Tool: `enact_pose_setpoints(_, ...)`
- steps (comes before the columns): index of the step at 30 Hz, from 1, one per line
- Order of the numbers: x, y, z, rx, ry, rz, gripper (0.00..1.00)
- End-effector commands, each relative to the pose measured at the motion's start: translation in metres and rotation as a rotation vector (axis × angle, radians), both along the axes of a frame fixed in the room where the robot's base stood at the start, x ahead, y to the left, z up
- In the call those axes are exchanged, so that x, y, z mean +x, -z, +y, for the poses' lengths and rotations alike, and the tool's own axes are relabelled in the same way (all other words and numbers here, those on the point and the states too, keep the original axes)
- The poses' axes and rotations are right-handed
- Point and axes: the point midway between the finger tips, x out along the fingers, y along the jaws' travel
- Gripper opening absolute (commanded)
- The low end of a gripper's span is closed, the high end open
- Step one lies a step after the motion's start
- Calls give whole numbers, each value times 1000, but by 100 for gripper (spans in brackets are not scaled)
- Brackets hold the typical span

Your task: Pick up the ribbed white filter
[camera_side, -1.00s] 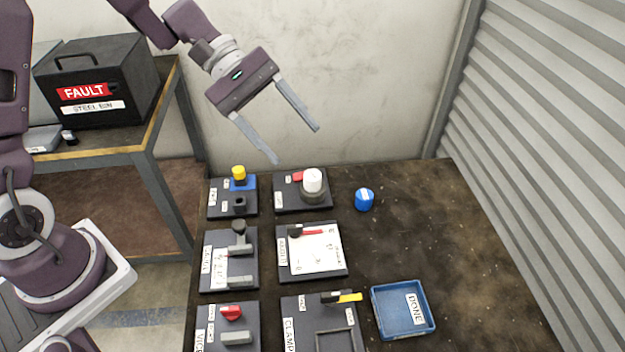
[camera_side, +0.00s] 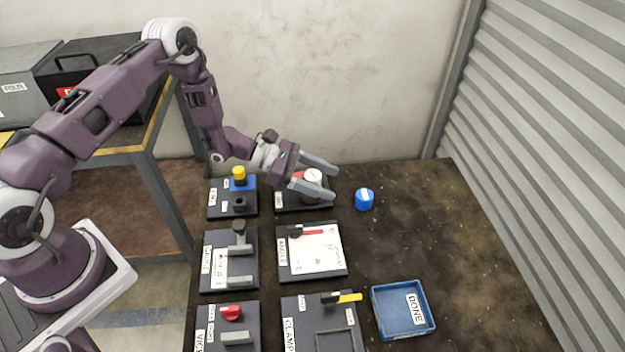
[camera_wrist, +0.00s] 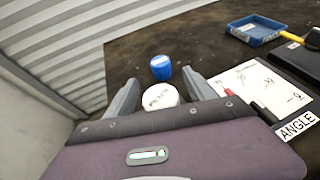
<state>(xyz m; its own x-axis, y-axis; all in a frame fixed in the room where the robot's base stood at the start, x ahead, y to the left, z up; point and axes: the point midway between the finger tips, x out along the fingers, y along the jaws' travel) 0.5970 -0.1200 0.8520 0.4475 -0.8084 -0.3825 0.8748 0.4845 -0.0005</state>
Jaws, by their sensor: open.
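The white filter (camera_side: 313,178) stands upright on a dark round base on the back black board (camera_side: 288,205). In the wrist view its labelled white top (camera_wrist: 160,96) shows between the fingers. My gripper (camera_side: 335,183) is open, tilted low over that board, with one finger on each side of the filter. I cannot tell whether either finger touches it. The filter's lower part is partly hidden by the near finger in the side view and by the gripper body in the wrist view.
A blue labelled cylinder (camera_side: 364,200) stands just right of the filter, beyond the fingertips. A blue DONE tray (camera_side: 403,310) lies front right. Several black tool boards, one with a yellow knob (camera_side: 239,173), fill the table's left. The right side of the table is clear.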

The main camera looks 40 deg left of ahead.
Motion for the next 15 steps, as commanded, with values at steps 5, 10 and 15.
enact_pose_setpoints(5,0,0,0,0,0,0,51)
enact_pose_setpoints(10,0,0,0,0,1,0,18)
enact_pose_setpoints(15,0,-1,0,0,1,0,0)
